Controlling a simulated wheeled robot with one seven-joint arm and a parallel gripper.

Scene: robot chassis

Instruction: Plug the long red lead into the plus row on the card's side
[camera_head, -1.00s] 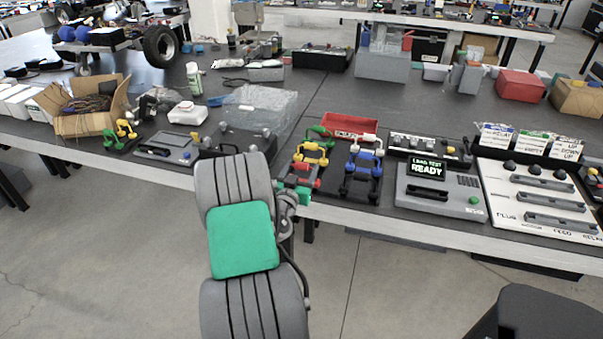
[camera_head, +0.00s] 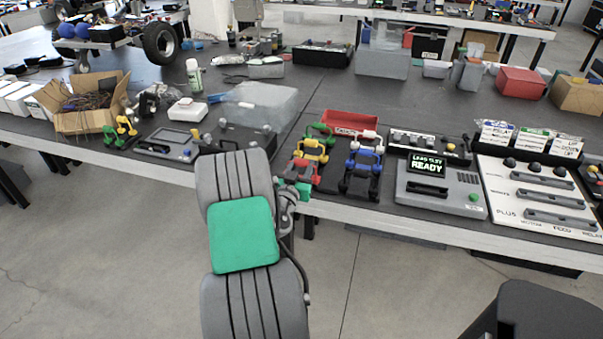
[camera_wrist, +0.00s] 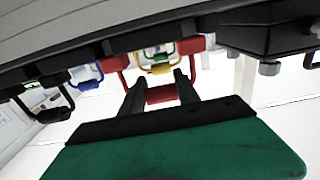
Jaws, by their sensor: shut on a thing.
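My gripper (camera_head: 298,187) is at the front edge of the bench, at the near end of the left column of coloured leads. In the wrist view my gripper (camera_wrist: 160,84) has its two dark fingers on a red lead handle (camera_wrist: 160,95), which shows between them. The red lead (camera_head: 303,168) also shows in the head view, partly hidden by my gripper. I cannot tell whether it is lifted off its rack. The white board (camera_head: 520,199) at the right has a front strip marked PLUS (camera_head: 545,218). Printed cards (camera_head: 531,141) stand behind it.
A yellow lead (camera_head: 311,151) and blue lead (camera_head: 364,158) are close by. A grey tester (camera_head: 438,198) reading READY stands between the leads and the board. A red tray (camera_head: 350,122) is behind. The floor in front is clear.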

